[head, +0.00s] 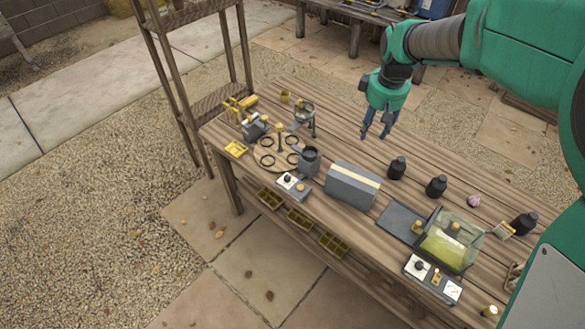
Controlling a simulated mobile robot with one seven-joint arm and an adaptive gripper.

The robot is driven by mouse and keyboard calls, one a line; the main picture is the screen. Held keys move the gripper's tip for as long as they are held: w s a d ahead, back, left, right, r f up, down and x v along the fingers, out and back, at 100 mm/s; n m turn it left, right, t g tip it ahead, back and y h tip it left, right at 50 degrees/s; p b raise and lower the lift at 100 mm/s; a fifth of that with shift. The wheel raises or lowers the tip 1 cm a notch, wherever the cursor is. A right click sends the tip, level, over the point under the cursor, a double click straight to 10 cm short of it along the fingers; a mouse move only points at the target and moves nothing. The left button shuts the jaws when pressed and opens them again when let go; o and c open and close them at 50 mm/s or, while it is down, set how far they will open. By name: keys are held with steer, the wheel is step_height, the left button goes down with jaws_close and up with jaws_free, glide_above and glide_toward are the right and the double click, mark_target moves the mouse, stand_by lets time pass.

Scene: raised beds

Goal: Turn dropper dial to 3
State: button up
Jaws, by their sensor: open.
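My gripper (376,134) hangs above the back of the wooden bench, fingers down, apart and empty. It touches nothing that I can see. A second control box (432,276) with a dark knob, a yellow part and a gauge sits at the front right, before a clear-covered yellow unit (450,240). I cannot tell which knob is the dropper dial. Any numbers are too small to read.
A grey block (352,186) with a pale top stripe stands mid-bench. Several black bottles (397,167) stand along the back right. A round wooden stand with black rings (267,157) and a wooden shelf rack (208,100) are at the left. Yellow trays (299,219) sit below the front edge.

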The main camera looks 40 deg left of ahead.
steer(key=s+a+f+n+p, duration=0.2)
steer(key=a+f+n, duration=0.1)
steer(key=a+f, duration=0.8)
steer(key=n+g+h+p, duration=0.1)
steer(key=n, duration=0.3)
glide_above(287, 177)
step_height(287, 177, down, 12)
steer(key=shift+r, duration=0.2)
steer(key=shift+f, duration=0.1)
steer(key=shift+f, duration=6.8)
jaws_close()
